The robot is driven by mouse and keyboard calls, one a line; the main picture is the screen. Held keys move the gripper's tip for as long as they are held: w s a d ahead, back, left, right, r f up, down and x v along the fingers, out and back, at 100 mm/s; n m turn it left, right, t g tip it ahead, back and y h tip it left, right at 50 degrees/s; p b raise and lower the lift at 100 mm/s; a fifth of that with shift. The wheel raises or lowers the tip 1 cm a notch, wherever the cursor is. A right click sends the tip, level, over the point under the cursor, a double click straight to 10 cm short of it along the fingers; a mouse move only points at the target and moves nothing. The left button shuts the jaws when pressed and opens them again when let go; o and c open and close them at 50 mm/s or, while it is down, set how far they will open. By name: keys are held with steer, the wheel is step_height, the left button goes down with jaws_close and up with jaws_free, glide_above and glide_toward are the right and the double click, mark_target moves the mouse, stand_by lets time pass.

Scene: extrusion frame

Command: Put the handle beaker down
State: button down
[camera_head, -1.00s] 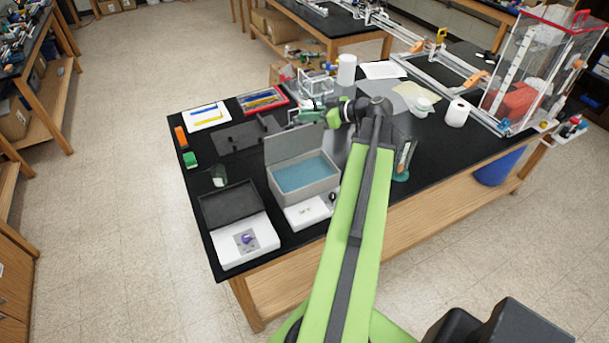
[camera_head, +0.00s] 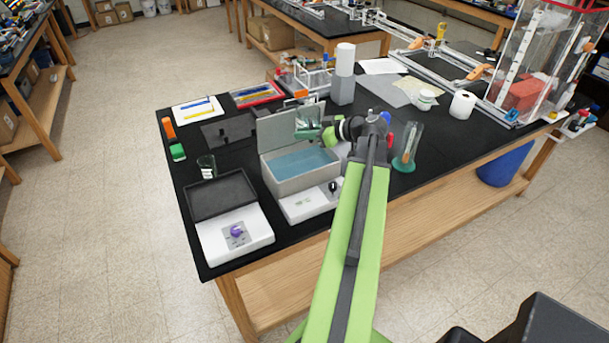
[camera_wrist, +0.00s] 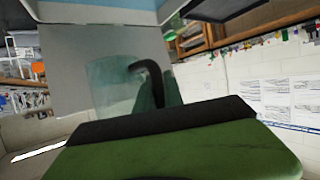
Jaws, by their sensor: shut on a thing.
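The handle beaker (camera_head: 308,121) is clear, faintly greenish glass. My gripper (camera_head: 322,134) is shut on it and holds it up, in front of the raised grey lid and over the water bath in the head view. In the wrist view the beaker (camera_wrist: 110,92) is a see-through shape left of my gripper's green fingers (camera_wrist: 160,95). A dark curved piece shows at its side, where the handle would be. The water bath (camera_head: 303,183) is a grey box with blue water. How high the beaker is above it I cannot tell.
A small glass beaker (camera_head: 207,166) stands left of the bath. A white hotplate-like device (camera_head: 236,252) is at the table's front left. A tube stand with a green base (camera_head: 403,164) is to the right. Bare black tabletop (camera_head: 450,130) lies right of the stand.

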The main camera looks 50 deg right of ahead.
step_height(320, 180, down, 12)
steer(key=b, duration=1)
steer(key=c, duration=1.5)
jaws_free()
steer(key=shift+o, duration=0.2)
steer(key=shift+r, duration=0.15)
steer(key=p+v, duration=0.4)
steer(key=v, duration=0.8)
steer(key=shift+p, duration=0.4)
